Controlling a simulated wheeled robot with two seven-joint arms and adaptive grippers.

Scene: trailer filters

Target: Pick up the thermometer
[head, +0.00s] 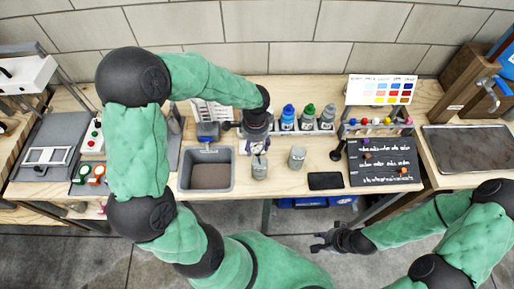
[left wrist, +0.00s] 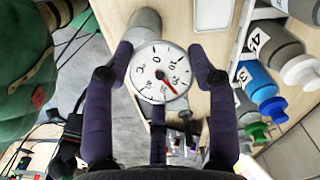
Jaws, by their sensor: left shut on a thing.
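The thermometer (left wrist: 160,72) shows in the left wrist view as a round white dial with black numbers and a red needle. It sits between the purple fingers of my left gripper (left wrist: 160,68), which is shut on it. In the head view my left gripper (head: 258,148) points down above a grey cup (head: 259,169) and hides most of the thermometer. The cup (left wrist: 145,24) also shows behind the dial in the left wrist view; I cannot tell whether the stem is in it. My right gripper (head: 325,243) is empty and open in front of the bench.
A second grey cup (head: 297,157) stands to the right. Several bottles with coloured caps (head: 308,120) stand behind. A grey sink (head: 206,184) is on the left, a black slab (head: 325,181) and a dark board (head: 384,180) on the right.

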